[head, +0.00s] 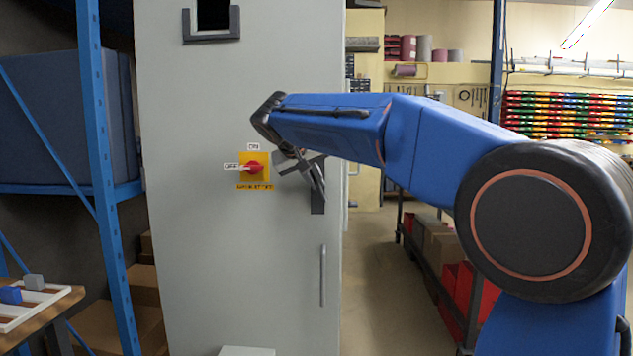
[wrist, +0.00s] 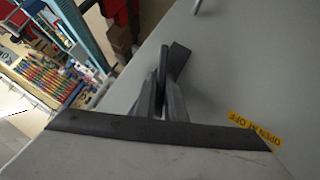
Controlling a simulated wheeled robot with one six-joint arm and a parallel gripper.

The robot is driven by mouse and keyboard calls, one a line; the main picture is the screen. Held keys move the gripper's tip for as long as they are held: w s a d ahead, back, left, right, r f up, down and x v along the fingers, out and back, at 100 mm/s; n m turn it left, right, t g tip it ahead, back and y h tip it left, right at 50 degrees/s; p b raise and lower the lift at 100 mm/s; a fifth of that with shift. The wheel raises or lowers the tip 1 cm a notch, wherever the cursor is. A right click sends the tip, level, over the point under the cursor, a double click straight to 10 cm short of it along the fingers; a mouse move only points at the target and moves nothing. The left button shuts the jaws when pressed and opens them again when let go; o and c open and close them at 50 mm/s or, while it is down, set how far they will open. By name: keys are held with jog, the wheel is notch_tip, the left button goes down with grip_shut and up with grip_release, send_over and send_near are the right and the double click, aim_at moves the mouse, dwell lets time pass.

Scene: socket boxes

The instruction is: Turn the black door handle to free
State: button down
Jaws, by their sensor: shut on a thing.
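The black door handle (head: 318,207) is on the right edge of the grey cabinet door (head: 210,255), partly hidden behind my gripper (head: 318,187) in the head view. In the wrist view the handle (wrist: 179,60) is a dark bar, tilted in the picture, beyond the fingers. My gripper (wrist: 163,88) is shut on the handle, its fingers on either side of it. The fingers hide part of the handle, so its exact angle is hard to tell.
A red rotary switch (head: 254,168) on a yellow plate is left of my gripper, its pointer toward OFF. A grey vertical bar handle (head: 323,275) is lower on the door. Blue shelving (head: 105,200) stands left; a dark rack with red bins (head: 465,290) stands right.

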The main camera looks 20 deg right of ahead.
jog(key=n+h, duration=0.2)
jog(key=h, duration=0.1)
jog(key=n+h, duration=0.1)
jog(key=shift+w+a+f+h, duration=0.1)
jog(key=shift+a+f+h, duration=0.2)
jog(key=shift+h, duration=0.1)
jog(key=n+h, duration=0.2)
jog(key=shift+f+h, duration=0.1)
jog(key=shift+h, duration=0.3)
jog(key=shift+f+n+h, duration=0.1)
jog(key=shift+n+h, duration=0.9)
jog(key=shift+t, duration=0.3)
jog(key=c, duration=1.8)
grip_release()
jog(key=v, duration=1.7)
jog(key=shift+a+f, duration=0.25)
jog(key=shift+f, duration=0.05)
